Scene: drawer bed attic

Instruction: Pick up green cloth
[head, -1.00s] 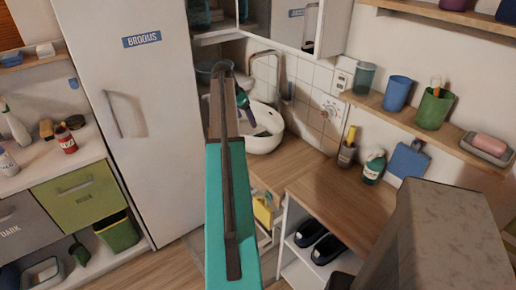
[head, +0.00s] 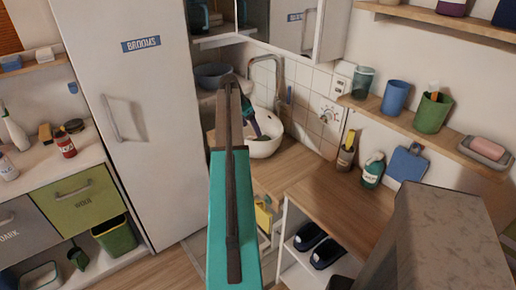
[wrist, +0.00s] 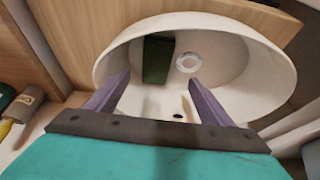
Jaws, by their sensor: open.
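A dark green folded cloth (wrist: 157,60) lies inside the white basin (wrist: 262,85), left of the drain. In the head view the basin (head: 268,148) stands on the wooden counter in the corner, and a small patch of the green cloth (head: 262,138) shows at its bottom. My gripper (wrist: 157,88) is open and empty, with its two purple fingers apart over the near side of the basin. The cloth shows beyond the fingertips, between their lines. In the head view my arm hides part of the basin and most of my gripper (head: 256,126).
A tap (head: 275,75) rises behind the basin. A blue-grey bowl (head: 212,75) sits left of it. A wall shelf with cups (head: 395,96) and a lower counter with bottles (head: 373,170) are at right. A tall white cabinet (head: 130,110) stands at left.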

